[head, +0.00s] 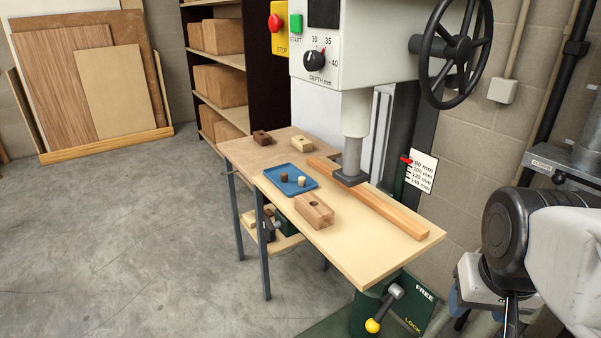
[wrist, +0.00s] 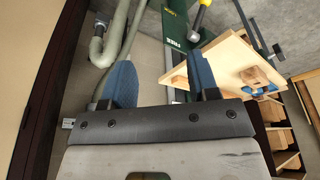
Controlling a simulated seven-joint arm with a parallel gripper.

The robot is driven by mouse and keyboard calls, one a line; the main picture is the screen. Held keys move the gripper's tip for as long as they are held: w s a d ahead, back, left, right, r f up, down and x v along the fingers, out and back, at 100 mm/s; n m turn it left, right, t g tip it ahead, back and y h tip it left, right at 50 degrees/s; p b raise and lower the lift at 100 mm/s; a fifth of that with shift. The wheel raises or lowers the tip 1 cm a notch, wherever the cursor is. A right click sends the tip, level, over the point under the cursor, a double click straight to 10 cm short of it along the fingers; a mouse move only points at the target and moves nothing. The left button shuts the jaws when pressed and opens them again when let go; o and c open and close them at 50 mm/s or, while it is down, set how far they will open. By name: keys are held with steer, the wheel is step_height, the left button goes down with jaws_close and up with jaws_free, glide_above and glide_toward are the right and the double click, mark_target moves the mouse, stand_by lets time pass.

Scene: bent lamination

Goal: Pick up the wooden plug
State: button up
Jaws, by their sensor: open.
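Two small wooden plugs, a dark brown one (head: 284,177) and a pale one (head: 301,181), stand in a shallow blue tray (head: 272,184) on the drill press table in the head view. I cannot tell which one the task names. My gripper (wrist: 162,75) shows in the wrist view with its two blue fingers wide apart and nothing between them. It is off the table's side, well away from the tray. In the wrist view the table (wrist: 222,62) is at the upper right; the plugs cannot be made out there.
On the table, a drilled wooden block (head: 315,214) sits in front of the tray. A dark block (head: 262,137) and a pale block (head: 302,144) are behind it. A long wooden fence (head: 385,206) runs along the right under the drill head (head: 352,160). A handwheel (head: 455,48) is above.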

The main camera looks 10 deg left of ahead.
steer(key=w+a+r+n+t, duration=0.1)
steer(key=w+a+r, duration=0.35)
steer(key=r, duration=0.25)
steer(key=w+a+r+t+y, duration=0.1)
steer(key=w+a+r+t, duration=0.1)
steer(key=w+a+r, duration=0.4)
steer(key=w+a+r+n+t, duration=0.1)
steer(key=w+a+r, duration=0.25)
steer(key=r, duration=0.45)
steer(key=w+a+r+t+y, duration=0.1)
steer(key=w+a+r, duration=0.4)
steer(key=a+r, duration=0.4)
steer(key=w+a+r+t+y, duration=0.15)
steer(key=w+a+r, duration=0.25)
steer(key=a+r, duration=0.5)
steer(key=w+a+f+m+g+h, duration=0.25)
steer(key=w+a+f, duration=0.25)
steer(key=w+f, duration=0.45)
steer(key=w+a+f+m+g+h, duration=0.1)
steer(key=w+a+f+m, duration=0.35)
steer(key=w+f, duration=0.45)
steer(key=w+a+f+m+g+h, duration=0.1)
steer(key=w+f, duration=0.5)
steer(key=f, duration=0.7)
steer(key=w+a+f+m+g+h, duration=0.2)
steer(key=w+f+m, duration=0.3)
steer(key=f, duration=0.9)
steer(key=shift+w+a+f+m+g+h, duration=0.15)
steer(key=shift+w+a+m+g+h, duration=0.2)
steer(key=shift+a, duration=0.2)
